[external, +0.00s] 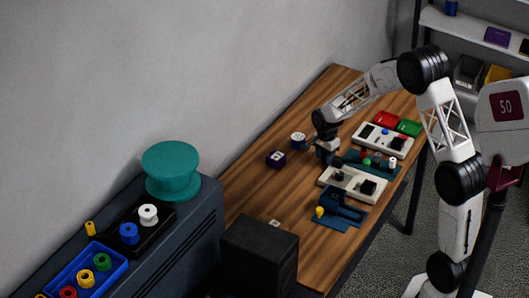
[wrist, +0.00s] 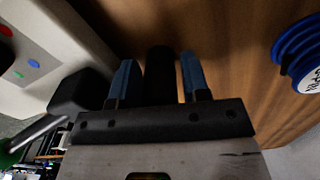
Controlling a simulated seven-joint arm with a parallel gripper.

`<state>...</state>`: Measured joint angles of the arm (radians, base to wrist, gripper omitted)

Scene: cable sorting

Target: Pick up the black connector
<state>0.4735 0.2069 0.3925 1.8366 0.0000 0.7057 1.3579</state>
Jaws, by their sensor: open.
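My gripper (external: 326,155) points down over the middle of the wooden table in the external view, close to the boards. In the wrist view its two blue fingers (wrist: 158,82) are apart. A dark cylindrical thing (wrist: 158,72) shows between them, possibly the black connector; contact with the fingers cannot be told. A black block (wrist: 80,92) lies left of the fingers, beside the white board (wrist: 50,40). In the external view black blocks sit on the near white board (external: 335,190) and the far white board (external: 375,145); I cannot tell which thing is the connector.
A blue spool (wrist: 302,48) stands right of my gripper in the wrist view. The table's left part is mostly clear.

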